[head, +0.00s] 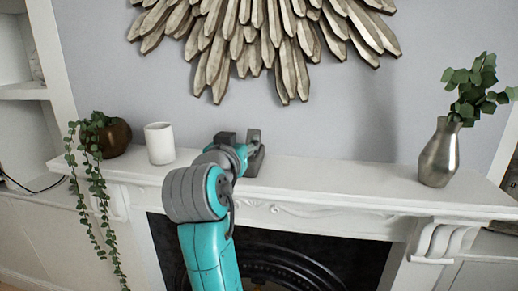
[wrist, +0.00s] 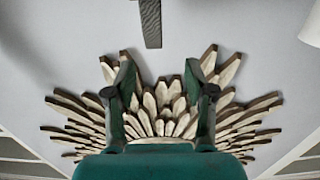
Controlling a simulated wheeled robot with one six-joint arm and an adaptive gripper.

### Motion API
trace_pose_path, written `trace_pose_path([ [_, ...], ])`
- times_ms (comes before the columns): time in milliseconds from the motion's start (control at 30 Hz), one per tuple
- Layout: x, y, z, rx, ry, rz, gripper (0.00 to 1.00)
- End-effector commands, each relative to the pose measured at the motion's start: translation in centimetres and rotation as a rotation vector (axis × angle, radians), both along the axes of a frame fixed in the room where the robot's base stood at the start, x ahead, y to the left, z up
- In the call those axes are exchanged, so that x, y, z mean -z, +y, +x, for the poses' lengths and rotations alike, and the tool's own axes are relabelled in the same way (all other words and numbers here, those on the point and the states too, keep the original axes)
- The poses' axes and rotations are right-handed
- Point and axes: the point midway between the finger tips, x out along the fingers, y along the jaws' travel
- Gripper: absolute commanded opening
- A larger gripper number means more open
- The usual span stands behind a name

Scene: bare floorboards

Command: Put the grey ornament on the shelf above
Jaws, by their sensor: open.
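A grey upright piece, apparently the grey ornament (head: 257,162), stands on the white mantel shelf (head: 330,178) by my gripper (head: 240,148) in the head view. In the wrist view, which looks upside down, the ornament (wrist: 150,22) is a narrow grey strip coming in from the top edge. It lies beyond the two spread fingers of my gripper (wrist: 160,90), roughly in line with the gap. My gripper is open, with no object seen between the fingers. In the head view the gripper and ornament overlap, so I cannot tell whether they touch.
A white cup (head: 160,143) and a trailing plant in a brown pot (head: 115,137) stand left on the mantel. A silver vase (head: 440,155) with leaves stands right. A starburst decoration (head: 270,40) hangs above. White alcove shelves (head: 22,91) are left. Mantel right of my gripper is clear.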

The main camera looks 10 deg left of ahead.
Motion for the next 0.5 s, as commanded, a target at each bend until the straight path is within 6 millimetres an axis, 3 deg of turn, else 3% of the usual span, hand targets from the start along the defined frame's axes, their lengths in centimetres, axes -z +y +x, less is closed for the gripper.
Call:
trace_pose_path([
  [67,-0.1,-0.2,-1.2,-0.001,-0.032,0.000,0.54],
  [167,-0.3,-0.5,-1.3,0.002,-0.050,-0.001,0.54],
  [500,-0.2,-0.7,3.2,0.004,-0.050,-0.001,0.54],
])
